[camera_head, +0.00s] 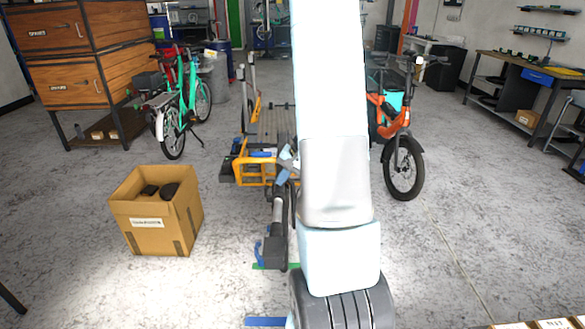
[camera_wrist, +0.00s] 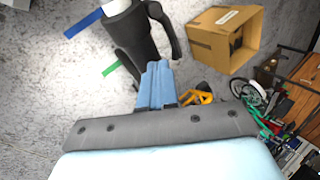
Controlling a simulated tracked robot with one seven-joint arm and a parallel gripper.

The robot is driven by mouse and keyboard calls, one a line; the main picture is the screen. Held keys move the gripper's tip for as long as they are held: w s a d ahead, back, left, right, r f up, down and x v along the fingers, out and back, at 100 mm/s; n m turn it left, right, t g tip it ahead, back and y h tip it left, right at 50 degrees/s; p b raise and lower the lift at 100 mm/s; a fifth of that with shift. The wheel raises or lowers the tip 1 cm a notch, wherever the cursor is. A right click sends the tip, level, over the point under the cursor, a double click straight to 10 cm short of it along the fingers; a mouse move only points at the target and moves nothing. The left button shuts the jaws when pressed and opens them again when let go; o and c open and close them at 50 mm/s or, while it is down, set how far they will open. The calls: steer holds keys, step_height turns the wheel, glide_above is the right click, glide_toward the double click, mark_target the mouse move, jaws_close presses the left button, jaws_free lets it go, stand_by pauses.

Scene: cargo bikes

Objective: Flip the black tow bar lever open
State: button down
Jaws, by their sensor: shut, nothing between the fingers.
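The black tow bar (camera_wrist: 128,34) fills the upper middle of the wrist view. Its curved black lever (camera_wrist: 168,38) arches off its right side, with a gap between lever and body. In the head view the tow bar (camera_head: 273,248) stands over the floor left of my arm; the lever is too small to make out there. My gripper (camera_wrist: 158,68) has its light-blue fingers together and empty. In the wrist view the fingertips appear just below the tow bar and lever; whether they touch is unclear. In the head view my gripper (camera_head: 281,178) is partly hidden by my arm.
An orange-framed cargo trailer (camera_head: 250,172) stands behind the tow bar. An open cardboard box (camera_head: 157,229) sits on the floor to the left. A green bike (camera_head: 181,105) and an orange bike (camera_head: 398,135) stand farther back. Blue (camera_wrist: 83,24) and green (camera_wrist: 110,69) strips lie nearby.

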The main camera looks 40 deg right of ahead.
mark_target(267, 188)
steer(key=shift+w+a+f, duration=0.95)
steer(key=shift+w+a, duration=0.1)
steer(key=shift+w, duration=0.2)
steer(key=shift+d, duration=0.45)
steer(key=shift+w+a+n, duration=0.1)
steer(key=shift+a+n, duration=0.2)
steer(key=shift+a, duration=0.25)
